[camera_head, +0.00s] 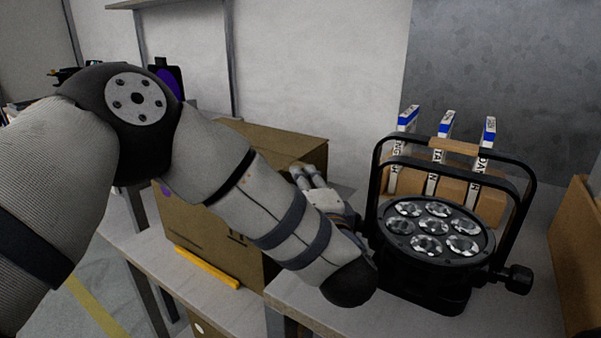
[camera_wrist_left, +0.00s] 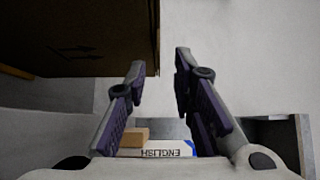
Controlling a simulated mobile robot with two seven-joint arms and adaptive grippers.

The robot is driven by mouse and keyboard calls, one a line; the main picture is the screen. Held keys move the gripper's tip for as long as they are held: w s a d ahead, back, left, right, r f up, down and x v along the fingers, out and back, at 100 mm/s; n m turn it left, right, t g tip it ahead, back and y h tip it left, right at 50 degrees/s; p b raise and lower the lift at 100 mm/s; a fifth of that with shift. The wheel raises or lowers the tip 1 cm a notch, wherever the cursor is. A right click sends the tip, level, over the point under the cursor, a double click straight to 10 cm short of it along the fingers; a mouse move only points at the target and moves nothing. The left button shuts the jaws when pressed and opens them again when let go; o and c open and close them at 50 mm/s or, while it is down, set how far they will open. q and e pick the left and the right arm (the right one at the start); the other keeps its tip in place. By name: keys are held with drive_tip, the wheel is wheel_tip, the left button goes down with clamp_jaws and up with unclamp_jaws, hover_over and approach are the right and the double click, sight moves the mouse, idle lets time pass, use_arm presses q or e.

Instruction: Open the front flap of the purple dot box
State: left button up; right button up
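A brown cardboard box (camera_head: 215,245) stands on the table left of centre in the head view, partly covered by my left arm. A small purple patch (camera_head: 165,188) shows at its left edge beside the arm. Its top (camera_head: 290,146) looks flat; I cannot make out the front flap's edges. My left gripper (camera_head: 302,174) is at the right end of the box. In the left wrist view the gripper (camera_wrist_left: 160,60) is open with nothing between its fingers, and the dark box side (camera_wrist_left: 75,40) lies just beyond the left finger. My right gripper is not in view.
A black par can light (camera_head: 430,240) stands close right of my left wrist. Several white-and-blue booklets (camera_head: 440,150) stand behind it in a wooden holder. A yellow bar (camera_head: 207,267) lies before the box. Another cardboard box (camera_head: 580,260) is at the right edge.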

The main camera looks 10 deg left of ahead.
use_arm(q)
drive_tip(key=x, duration=0.5)
drive_tip(key=shift+w+f, duration=0.1)
drive_tip(key=shift+w, duration=0.05)
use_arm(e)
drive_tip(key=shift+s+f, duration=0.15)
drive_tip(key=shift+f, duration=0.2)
use_arm(q)
drive_tip(key=shift+c, duration=0.5)
clamp_jaws()
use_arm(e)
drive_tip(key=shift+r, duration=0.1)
